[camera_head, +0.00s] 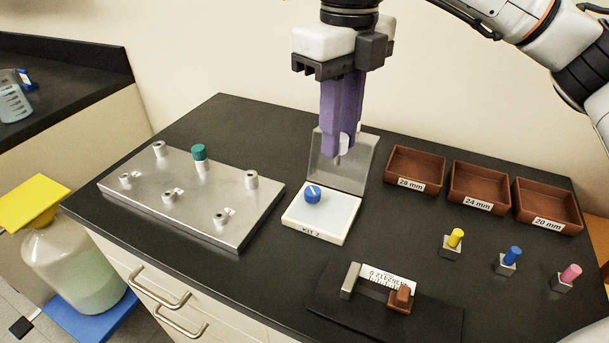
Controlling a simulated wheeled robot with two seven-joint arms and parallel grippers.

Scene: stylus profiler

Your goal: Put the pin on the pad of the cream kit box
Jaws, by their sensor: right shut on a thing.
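The cream kit box (345,236) stands open at the middle of the black bench, with its grey lid (328,174) upright at the back. A blue-headed piece (312,194) with a white line on top sits on its pale pad (340,208), toward the left. My right gripper (342,152) points down with purple fingers shut on a small pale pin (339,159). The pin shows only partly at the fingertips, in front of the lid in the picture. Its height above the box is hard to judge. My left gripper is out of view.
A metal plate (225,212) with several pale posts and a green-capped one (199,153) lies left. Yellow (455,238), blue (513,256) and pink (571,273) pegs stand in front. A gauge (380,286) lies near the front.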

